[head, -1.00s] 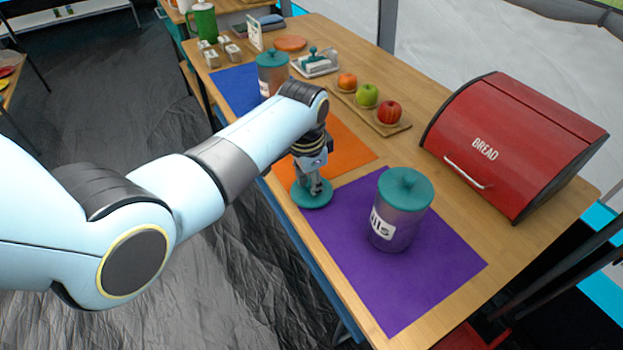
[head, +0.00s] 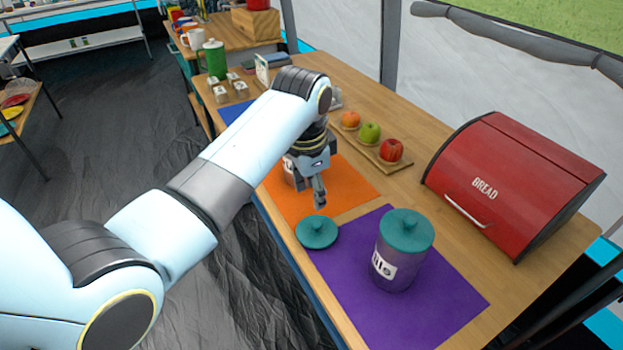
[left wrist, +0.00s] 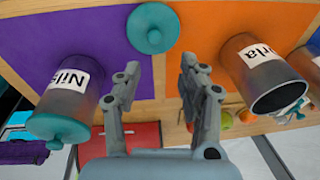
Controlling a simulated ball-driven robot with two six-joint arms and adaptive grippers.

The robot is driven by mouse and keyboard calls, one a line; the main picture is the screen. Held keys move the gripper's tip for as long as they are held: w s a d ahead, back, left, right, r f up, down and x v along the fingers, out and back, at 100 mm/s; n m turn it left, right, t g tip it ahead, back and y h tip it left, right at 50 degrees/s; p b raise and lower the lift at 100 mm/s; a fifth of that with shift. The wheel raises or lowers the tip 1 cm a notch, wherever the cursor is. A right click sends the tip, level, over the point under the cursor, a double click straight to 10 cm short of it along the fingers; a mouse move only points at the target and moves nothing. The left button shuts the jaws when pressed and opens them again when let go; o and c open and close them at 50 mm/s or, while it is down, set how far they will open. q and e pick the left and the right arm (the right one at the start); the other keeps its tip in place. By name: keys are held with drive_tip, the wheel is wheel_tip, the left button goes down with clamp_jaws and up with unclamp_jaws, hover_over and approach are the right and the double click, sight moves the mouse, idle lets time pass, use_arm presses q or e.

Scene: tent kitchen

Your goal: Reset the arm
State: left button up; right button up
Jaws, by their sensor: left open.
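My left gripper (head: 318,196) is open and empty, pointing down above the orange mat (head: 353,184). It also shows open in the left wrist view (left wrist: 157,85). A loose teal lid (head: 317,232) lies just below it, at the border of the orange and purple mats, apart from the fingers. A jar labelled "Nils" (head: 397,268) with a teal lid on stands on the purple mat (head: 440,300). An open jar (left wrist: 265,80) whose label is partly readable shows in the left wrist view; in the head view my arm mostly hides it. My right gripper is not in view.
A red bread box (head: 515,180) stands at the right on the wooden table. A board with an orange, a green apple and a red apple (head: 391,150) lies behind the mats. The aisle left is open floor.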

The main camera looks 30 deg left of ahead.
use_arm(q)
drive_tip(key=shift+s+r, duration=0.2)
drive_tip(key=shift+r, duration=0.65)
drive_tip(key=s+a+f+n+b, duration=0.2)
drive_tip(key=s+f, duration=1.2)
drive_tip(key=s, duration=0.1)
drive_tip(key=s+a+f+n+b, duration=0.2)
drive_tip(key=s+f+b, duration=0.1)
drive_tip(key=s+f, duration=1.2)
drive_tip(key=s+a+f+n+g+b, duration=0.1)
drive_tip(key=s+a+f+n+b, duration=0.1)
drive_tip(key=s+f, duration=1.3)
drive_tip(key=shift+s+a+n+y+b, duration=0.2)
drive_tip(key=shift+s+n+y+b, duration=0.1)
drive_tip(key=shift+b, duration=0.1)
drive_tip(key=shift+w, duration=0.1)
